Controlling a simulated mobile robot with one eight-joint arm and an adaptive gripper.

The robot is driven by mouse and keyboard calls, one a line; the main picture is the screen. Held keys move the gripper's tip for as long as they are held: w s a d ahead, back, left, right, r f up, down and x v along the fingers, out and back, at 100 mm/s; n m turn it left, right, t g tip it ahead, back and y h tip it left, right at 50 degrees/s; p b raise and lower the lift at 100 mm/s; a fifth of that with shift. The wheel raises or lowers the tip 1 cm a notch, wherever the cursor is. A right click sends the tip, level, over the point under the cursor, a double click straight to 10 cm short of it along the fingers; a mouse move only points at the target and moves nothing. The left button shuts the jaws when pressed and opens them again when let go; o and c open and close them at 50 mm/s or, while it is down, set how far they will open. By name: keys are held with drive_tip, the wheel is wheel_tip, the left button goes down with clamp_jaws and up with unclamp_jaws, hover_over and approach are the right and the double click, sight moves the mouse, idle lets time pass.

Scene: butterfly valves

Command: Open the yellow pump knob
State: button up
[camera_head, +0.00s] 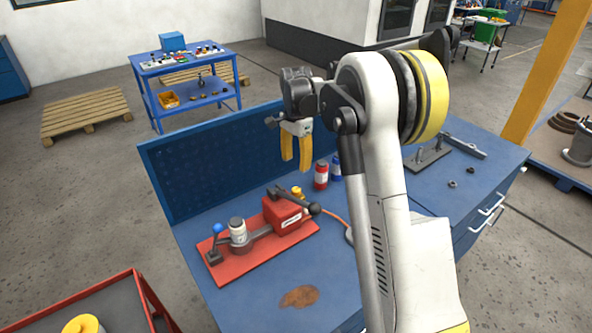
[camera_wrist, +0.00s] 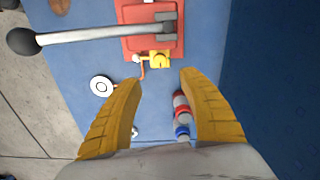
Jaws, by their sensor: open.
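The yellow pump knob (camera_head: 297,192) sits at the back end of a red pump (camera_head: 284,212) on the blue workbench. In the wrist view the yellow knob (camera_wrist: 160,59) shows just beyond and between the fingertips, at the edge of the red pump (camera_wrist: 150,43). My gripper (camera_head: 297,165) has yellow fingers pointing down, above and behind the knob and apart from it. In the wrist view my gripper (camera_wrist: 160,77) is open with nothing between its fingers.
A grey lever with a black ball (camera_wrist: 23,40) extends from the pump. Red (camera_head: 321,175) and blue (camera_head: 336,166) cans stand close to the knob. A blue perforated back panel (camera_head: 210,160) rises behind. A red baseplate (camera_head: 245,262) carries the pump and a valve with a blue-knobbed handle (camera_head: 217,229).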

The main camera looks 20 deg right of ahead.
sight(296, 189)
idle(0.3)
drive_tip(key=shift+m, duration=0.3)
wheel_tip(296, 189, down, 12)
drive_tip(key=b, duration=0.6)
clamp_jaws()
